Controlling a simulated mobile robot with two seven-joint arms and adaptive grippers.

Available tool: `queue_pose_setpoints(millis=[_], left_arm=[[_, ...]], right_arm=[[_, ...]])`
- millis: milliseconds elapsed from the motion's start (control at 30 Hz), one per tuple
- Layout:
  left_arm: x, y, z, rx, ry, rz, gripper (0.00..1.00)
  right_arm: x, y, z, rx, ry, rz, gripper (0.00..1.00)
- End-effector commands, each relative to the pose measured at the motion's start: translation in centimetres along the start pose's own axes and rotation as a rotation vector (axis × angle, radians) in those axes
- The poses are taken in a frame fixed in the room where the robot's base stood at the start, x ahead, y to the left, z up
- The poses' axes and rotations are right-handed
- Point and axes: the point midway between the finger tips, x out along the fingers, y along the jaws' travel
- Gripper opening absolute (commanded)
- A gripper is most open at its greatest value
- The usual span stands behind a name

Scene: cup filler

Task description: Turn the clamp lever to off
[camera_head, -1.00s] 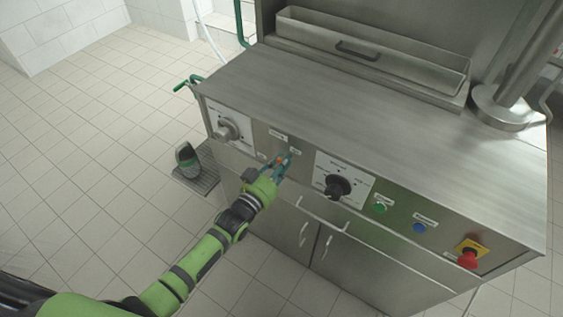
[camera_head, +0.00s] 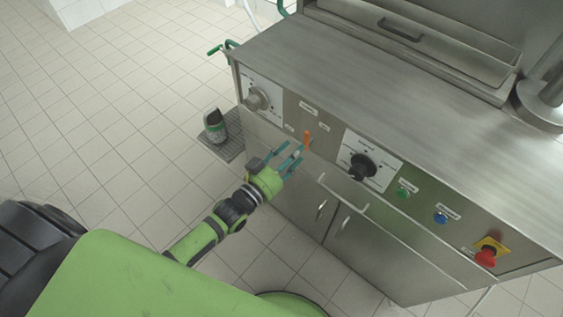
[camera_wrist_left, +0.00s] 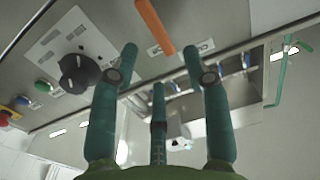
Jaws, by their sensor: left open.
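The clamp lever (camera_head: 307,139) is a small orange handle on the machine's front panel, between the left grey knob and the black knob. In the left wrist view the lever (camera_wrist_left: 155,27) shows at the top, slanting, beyond the fingertips. My left gripper (camera_head: 292,156) is open, its teal fingers just below and in front of the lever. In the wrist view the open fingers (camera_wrist_left: 160,62) stand apart with nothing between their tips; they look apart from the lever. Small labels sit near the lever, too small to read. My right gripper is not in view.
The front panel also has a grey knob (camera_head: 257,99), a black knob (camera_head: 362,166), a green button (camera_head: 403,193), a blue button (camera_head: 440,218) and a red emergency stop (camera_head: 486,257). A dark bottle (camera_head: 214,125) stands on a grated shelf (camera_head: 233,148) at left. Tiled floor is clear in front.

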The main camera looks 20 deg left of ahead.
Motion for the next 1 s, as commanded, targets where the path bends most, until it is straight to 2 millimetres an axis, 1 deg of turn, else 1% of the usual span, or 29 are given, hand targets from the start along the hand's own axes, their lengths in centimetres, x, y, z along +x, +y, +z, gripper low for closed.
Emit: queue_pose_setpoints(millis=[33, 100, 200, 300, 433, 900, 967, 1000], left_arm=[[-1.2, 0.0, 0.1, 0.0, -0.002, 0.0, 0.48], [-2.4, 0.1, 0.1, 0.0, -0.002, 0.001, 0.48], [-3.6, 0.0, 0.0, 0.001, 0.0, 0.0, 0.48], [-4.3, 0.0, -0.1, 0.001, 0.002, 0.0, 0.48], [-4.6, 0.0, -0.1, 0.001, 0.002, 0.0, 0.48], [-4.6, 0.0, 0.0, 0.001, 0.001, 0.0, 0.48], [-4.6, -0.1, 0.4, 0.001, -0.01, -0.003, 0.48], [-4.7, -0.2, 1.1, 0.001, -0.028, -0.007, 0.48]], right_arm=[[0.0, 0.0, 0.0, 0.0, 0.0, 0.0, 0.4], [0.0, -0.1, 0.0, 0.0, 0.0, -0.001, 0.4], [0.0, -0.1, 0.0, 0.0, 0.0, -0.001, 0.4], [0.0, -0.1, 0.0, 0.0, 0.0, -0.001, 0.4], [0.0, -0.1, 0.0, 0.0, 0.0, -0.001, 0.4], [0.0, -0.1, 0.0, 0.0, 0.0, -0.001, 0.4], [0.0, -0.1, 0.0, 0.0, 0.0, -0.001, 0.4], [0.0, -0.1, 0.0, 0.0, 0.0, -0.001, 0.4]])
